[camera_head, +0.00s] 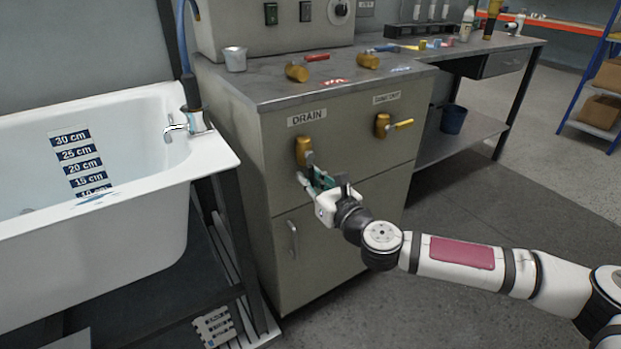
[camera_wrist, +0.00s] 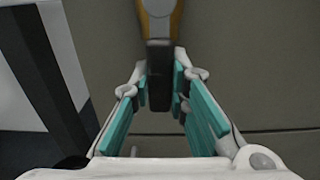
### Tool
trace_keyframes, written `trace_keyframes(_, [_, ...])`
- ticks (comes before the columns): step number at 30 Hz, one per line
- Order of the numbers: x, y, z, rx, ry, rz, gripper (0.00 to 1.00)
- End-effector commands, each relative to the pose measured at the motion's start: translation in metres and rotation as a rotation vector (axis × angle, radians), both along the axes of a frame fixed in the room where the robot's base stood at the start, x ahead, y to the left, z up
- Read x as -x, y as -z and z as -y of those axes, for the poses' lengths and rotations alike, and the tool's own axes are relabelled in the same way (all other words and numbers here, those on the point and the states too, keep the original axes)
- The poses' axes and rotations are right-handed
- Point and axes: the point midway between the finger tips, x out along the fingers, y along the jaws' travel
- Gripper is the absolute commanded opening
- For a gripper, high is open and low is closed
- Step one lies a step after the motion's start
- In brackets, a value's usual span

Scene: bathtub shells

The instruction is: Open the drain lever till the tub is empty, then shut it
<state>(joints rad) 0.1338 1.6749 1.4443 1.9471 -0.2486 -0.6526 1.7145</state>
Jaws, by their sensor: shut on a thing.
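The drain valve (camera_head: 303,150) is a brass body under the DRAIN label (camera_head: 306,116) on the grey cabinet front. Its dark lever (camera_wrist: 159,85) points down from the brass body in the wrist view. My gripper (camera_head: 316,180) is at the lever, and its teal-padded fingers (camera_wrist: 160,92) are shut on it, one on each side. In the head view the fingers hide much of the lever. The white tub (camera_head: 212,158) stands at the left with a depth scale (camera_head: 80,160) on its inner wall. The water level cannot be told clearly.
A second valve (camera_head: 383,125) with a yellow lever sits right of the drain valve. Brass valves with red (camera_head: 297,72) and blue (camera_head: 368,60) levers and a metal cup (camera_head: 235,58) are on the cabinet top.

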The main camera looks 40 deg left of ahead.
Motion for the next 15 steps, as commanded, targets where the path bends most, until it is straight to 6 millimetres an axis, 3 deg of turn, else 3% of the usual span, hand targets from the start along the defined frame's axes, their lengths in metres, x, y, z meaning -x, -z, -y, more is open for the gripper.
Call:
trace_keyframes(7, [0.0009,0.0017,0.0001,0.001,-0.001,-0.008,0.0])
trace_keyframes(8, [0.001,0.0017,0.0,0.001,-0.002,-0.008,0.18])
trace_keyframes(10, [0.001,0.0016,-0.0001,0.0,-0.002,-0.008,0.33])
trace_keyframes(15, [0.0008,0.001,-0.0001,0.0,-0.002,-0.005,0.37])
